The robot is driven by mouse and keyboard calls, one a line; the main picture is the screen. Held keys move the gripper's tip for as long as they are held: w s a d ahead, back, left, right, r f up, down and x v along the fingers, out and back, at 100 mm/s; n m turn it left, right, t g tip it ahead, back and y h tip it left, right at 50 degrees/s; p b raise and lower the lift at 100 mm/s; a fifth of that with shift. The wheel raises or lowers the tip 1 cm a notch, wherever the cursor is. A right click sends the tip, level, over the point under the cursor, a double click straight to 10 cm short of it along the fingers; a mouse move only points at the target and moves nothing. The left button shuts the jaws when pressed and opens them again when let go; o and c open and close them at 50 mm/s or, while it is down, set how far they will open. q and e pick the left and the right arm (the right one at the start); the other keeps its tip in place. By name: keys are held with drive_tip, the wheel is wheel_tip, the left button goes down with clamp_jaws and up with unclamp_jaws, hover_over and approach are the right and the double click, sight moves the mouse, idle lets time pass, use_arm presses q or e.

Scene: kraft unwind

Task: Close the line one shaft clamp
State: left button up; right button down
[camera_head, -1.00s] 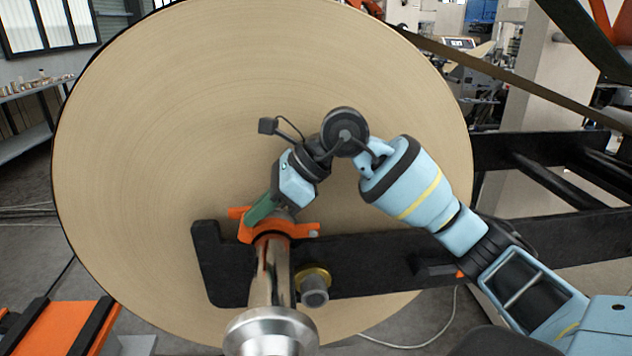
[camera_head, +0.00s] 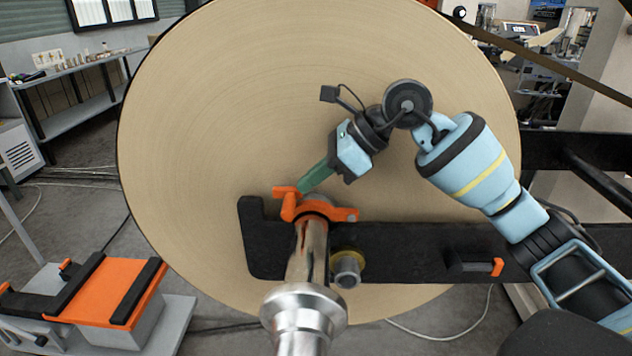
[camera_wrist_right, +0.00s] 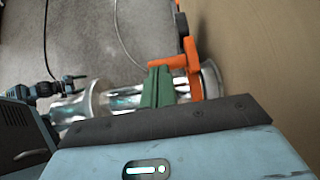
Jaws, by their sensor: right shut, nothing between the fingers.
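The line one shaft clamp is the orange clamp (camera_head: 338,213) around the shiny metal shaft (camera_head: 308,262), in front of the big kraft roll. Its orange lever piece (camera_head: 287,203) stands up on the left side of the shaft. My right gripper (camera_head: 303,190) has green fingers, shut and empty, with the tips just above the clamp by the lever. The right wrist view shows the shut fingers (camera_wrist_right: 158,88) in front of the orange clamp (camera_wrist_right: 192,68) and shaft; whether they touch it I cannot tell. My left gripper is not in the head view.
The brown kraft roll (camera_head: 220,130) fills the space close behind the gripper. An orange-and-black stand (camera_head: 105,285) is at lower left, and a grey bench (camera_head: 80,112) stands at the back left.

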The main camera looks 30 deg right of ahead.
use_arm(q)
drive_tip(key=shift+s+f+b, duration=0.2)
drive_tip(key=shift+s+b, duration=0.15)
drive_tip(key=shift+b, duration=0.05)
use_arm(e)
drive_tip(key=a+r+v, duration=0.1)
drive_tip(key=v, duration=0.9)
drive_tip(key=shift+w+r, duration=0.35)
drive_tip(key=shift+w, duration=0.05)
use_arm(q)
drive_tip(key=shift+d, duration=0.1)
